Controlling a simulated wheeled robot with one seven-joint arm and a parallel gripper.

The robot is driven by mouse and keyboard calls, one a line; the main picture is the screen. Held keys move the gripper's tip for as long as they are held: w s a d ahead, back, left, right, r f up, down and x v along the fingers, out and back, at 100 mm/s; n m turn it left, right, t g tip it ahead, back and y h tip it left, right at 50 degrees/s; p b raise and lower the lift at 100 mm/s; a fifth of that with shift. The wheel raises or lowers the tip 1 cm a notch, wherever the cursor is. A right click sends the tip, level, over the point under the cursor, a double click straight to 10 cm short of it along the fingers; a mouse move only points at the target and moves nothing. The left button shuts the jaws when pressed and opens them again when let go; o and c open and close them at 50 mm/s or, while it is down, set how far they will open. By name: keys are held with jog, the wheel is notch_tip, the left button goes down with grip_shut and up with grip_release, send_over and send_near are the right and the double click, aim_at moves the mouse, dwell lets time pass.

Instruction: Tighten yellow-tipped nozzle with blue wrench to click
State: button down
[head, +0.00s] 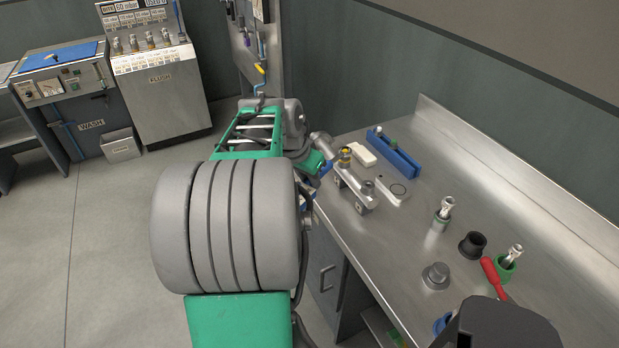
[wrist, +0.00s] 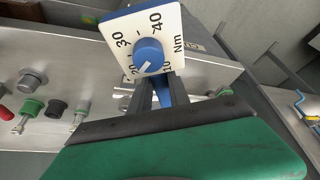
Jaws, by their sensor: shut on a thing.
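My gripper (wrist: 156,92) is shut on the blue wrench (wrist: 165,88), whose body shows between the dark fingers in the wrist view. The wrench has a white square dial plate marked in Nm, with a round blue knob; its white mark points down-left, toward the 20 side. In the head view my arm hides most of the gripper and wrench. Whether the wrench touches the nozzle I cannot tell. I cannot make out the nozzle in the wrist view.
A wall rises behind.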

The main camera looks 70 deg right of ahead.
jog(key=shift+f+b, duration=0.6)
jog(key=shift+f, duration=0.2)
jog(key=c, duration=1.7)
grip_release()
jog(key=shift+c, duration=0.2)
grip_shut()
jog(key=shift+w+d+r+m+g+p, duration=0.1)
jog(key=shift+w+d+m+g+p, duration=0.2)
jog(key=shift+w+m, duration=0.45)
jog(key=shift+w+d+m+g+p, duration=0.2)
jog(key=shift+w+d+m+p, duration=0.2)
jog(key=shift+w, duration=0.6)
jog(key=shift+w+d+m+g+p, duration=0.15)
jog(key=shift+w+d+m+p, duration=0.15)
jog(key=shift+w+m, duration=0.3)
jog(key=shift+w+d+m+g+p, duration=0.2)
jog(key=shift+w+d+m, duration=0.2)
jog(key=shift+w, duration=0.25)
jog(key=shift+w+d+m+g+y+p, duration=0.25)
jog(key=shift+w+d+m+y+p, duration=0.15)
jog(key=shift+w+d+m+p, duration=0.5)
dwell(0.6)
